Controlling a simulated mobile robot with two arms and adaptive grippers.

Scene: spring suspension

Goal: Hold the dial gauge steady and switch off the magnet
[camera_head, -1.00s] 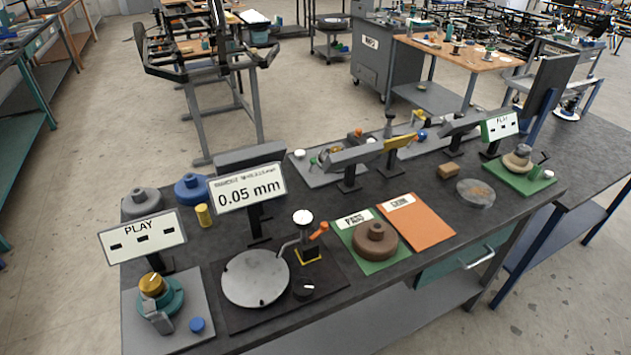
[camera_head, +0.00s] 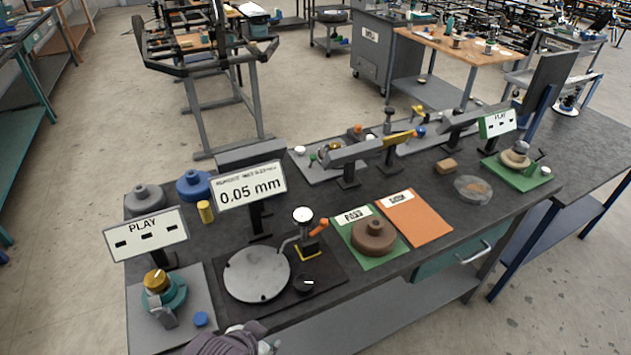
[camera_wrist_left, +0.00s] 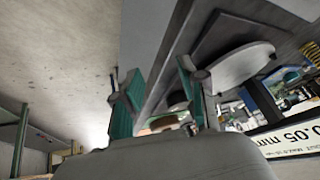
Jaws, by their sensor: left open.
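The dial gauge (camera_head: 303,214), with a round white face, stands on a post above a small dark magnet base (camera_head: 308,247) marked with yellow at its foot. An orange lever (camera_head: 319,225) sticks out up and to the right beside the post. A thin arm reaches from the post over the round grey plate (camera_head: 257,273). Part of my left gripper or wrist shows at the bottom edge of the head view, in front of the bench and apart from the gauge. In the left wrist view my left gripper (camera_wrist_left: 157,95) is open, with nothing seen between its fingers. My right gripper is out of view.
A display (camera_head: 248,187) reading 0.05 mm stands behind the plate. A black knob (camera_head: 304,284) sits at the plate's front right. A brown part (camera_head: 373,235) lies on a green mat to the right. A PLAY board (camera_head: 143,234) and brass-topped fixture (camera_head: 157,283) stand left.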

